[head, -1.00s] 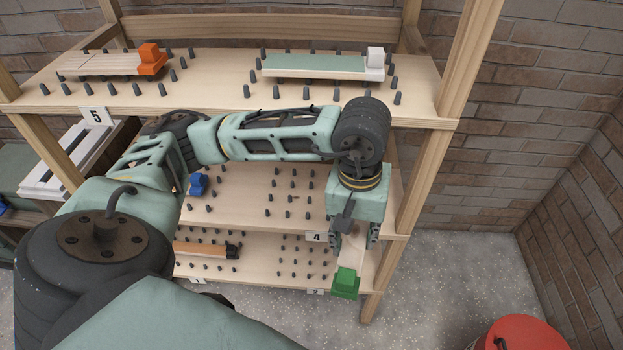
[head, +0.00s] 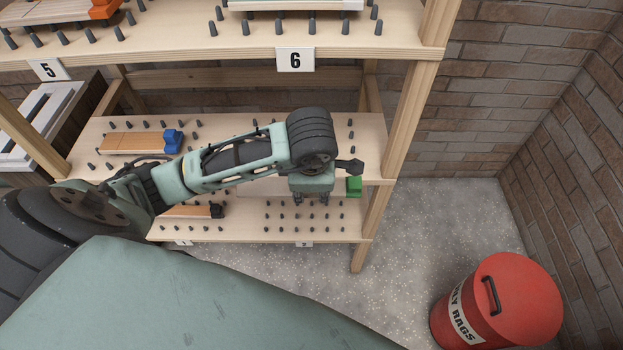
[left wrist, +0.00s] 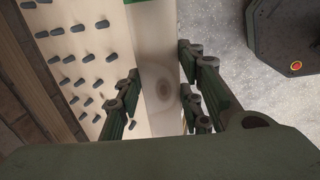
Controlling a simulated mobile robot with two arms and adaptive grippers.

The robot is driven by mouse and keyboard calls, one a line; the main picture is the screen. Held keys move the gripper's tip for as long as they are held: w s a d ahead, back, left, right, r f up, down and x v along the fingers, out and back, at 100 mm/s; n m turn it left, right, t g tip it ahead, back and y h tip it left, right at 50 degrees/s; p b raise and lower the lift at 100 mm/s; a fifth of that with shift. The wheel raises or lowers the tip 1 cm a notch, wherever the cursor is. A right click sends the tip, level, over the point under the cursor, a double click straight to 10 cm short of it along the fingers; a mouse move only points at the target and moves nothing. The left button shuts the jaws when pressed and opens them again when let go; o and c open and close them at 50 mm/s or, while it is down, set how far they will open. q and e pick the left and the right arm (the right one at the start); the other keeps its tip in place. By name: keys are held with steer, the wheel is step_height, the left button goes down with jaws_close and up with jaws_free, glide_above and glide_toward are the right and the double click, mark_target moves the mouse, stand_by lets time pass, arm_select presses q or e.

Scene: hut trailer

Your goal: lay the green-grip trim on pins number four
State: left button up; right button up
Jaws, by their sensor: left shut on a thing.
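My left gripper (head: 312,196) is at the front edge of the middle shelf, right half. It is shut on the green-grip trim, whose green grip (head: 354,187) sticks out to the right at that edge. In the left wrist view the trim's pale wooden board (left wrist: 160,70) runs between the fingers. Pins (left wrist: 88,58) stand on the shelf to the left of the board. My arm hides most of the middle shelf's right-hand pins and its number sign. I cannot tell whether the trim touches pins. My right gripper is not in view.
A blue-grip trim (head: 140,142) lies on the middle shelf's left part. A black-grip trim (head: 192,211) lies on the lower shelf. The upper shelf (head: 190,45) with signs 5 and 6 overhangs behind my arm. A red bin (head: 515,290) stands on the floor at right.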

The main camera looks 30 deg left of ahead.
arm_select(q)
steer(key=shift+w+a+f, duration=0.1)
steer(key=shift+w+a, duration=0.3)
steer(key=shift+w, duration=0.25)
steer(key=shift+w+a, duration=0.35)
steer(key=shift+w, duration=0.25)
steer(key=w+a, duration=0.1)
steer(key=w+a+b, duration=0.1)
steer(key=w, duration=0.1)
steer(key=w+a, duration=0.1)
steer(key=w, duration=0.1)
steer(key=shift+f, duration=0.2)
steer(key=w, duration=0.1)
steer(key=w+a+b, duration=0.2)
steer(key=w, duration=0.1)
steer(key=shift+a+f, duration=0.2)
steer(key=shift+a, duration=0.05)
steer(key=shift+f+b, duration=0.5)
steer(key=shift+f, duration=0.3)
steer(key=o, duration=1.3)
steer(key=shift+o, duration=0.2)
